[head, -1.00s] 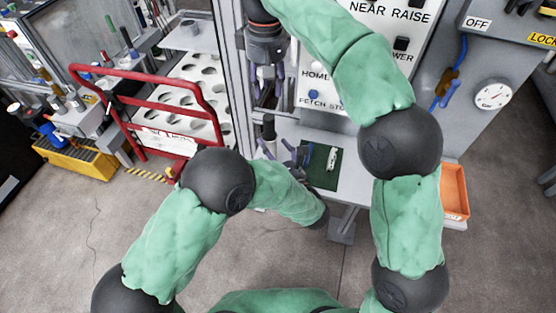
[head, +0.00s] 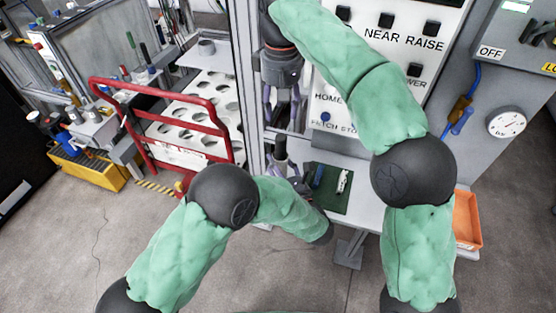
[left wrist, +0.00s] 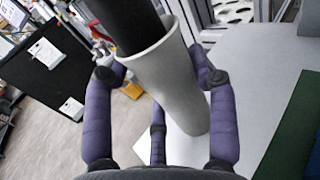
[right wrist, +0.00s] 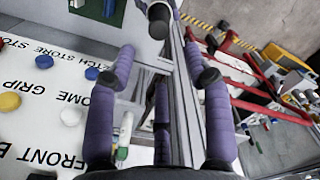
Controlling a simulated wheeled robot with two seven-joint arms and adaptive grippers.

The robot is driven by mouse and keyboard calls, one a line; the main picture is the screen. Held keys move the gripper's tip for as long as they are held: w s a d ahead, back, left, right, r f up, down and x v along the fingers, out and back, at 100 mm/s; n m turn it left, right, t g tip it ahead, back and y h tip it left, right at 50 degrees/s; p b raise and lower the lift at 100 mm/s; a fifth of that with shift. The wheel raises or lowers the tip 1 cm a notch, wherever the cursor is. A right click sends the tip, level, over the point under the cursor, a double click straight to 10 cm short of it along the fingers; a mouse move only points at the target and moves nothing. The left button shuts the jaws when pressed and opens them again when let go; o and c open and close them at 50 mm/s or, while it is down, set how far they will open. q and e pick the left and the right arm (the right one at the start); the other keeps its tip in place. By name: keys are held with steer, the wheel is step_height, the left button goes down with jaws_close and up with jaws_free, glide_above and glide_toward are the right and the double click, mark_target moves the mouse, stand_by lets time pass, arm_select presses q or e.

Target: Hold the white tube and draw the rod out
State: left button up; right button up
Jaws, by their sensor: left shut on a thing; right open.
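The white tube (left wrist: 172,85) stands nearly upright in the left wrist view, between the purple fingers of my left gripper (left wrist: 160,76), which is shut on it. The dark rod (left wrist: 132,22) sticks out of the tube's upper end. In the head view the rod (head: 280,147) shows above my left gripper (head: 284,172); the tube is mostly hidden there. My right gripper (head: 282,103) is open and empty, hanging above the rod. In the right wrist view the rod's dark end (right wrist: 159,18) is beyond the open right fingers (right wrist: 163,72), apart from them.
A white table with a green mat (head: 338,205) lies right of the tube; a white piece (head: 343,181) and a blue piece (head: 318,177) lie on it. A labelled panel (head: 390,50) stands behind. A red-railed rack (head: 160,95) is left, an orange bin (head: 467,220) right.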

mark_target(281, 137)
step_height(281, 137, down, 3)
steer(key=n, duration=0.5)
steer(key=shift+w+d+n, duration=0.1)
steer(key=shift+w+n, duration=0.05)
steer(key=shift+n, duration=0.15)
step_height(281, 137, down, 12)
steer(key=shift+r, duration=0.1)
jaws_close()
stand_by(0.3)
steer(key=shift+r, duration=1.6)
steer(key=shift+r, duration=0.1)
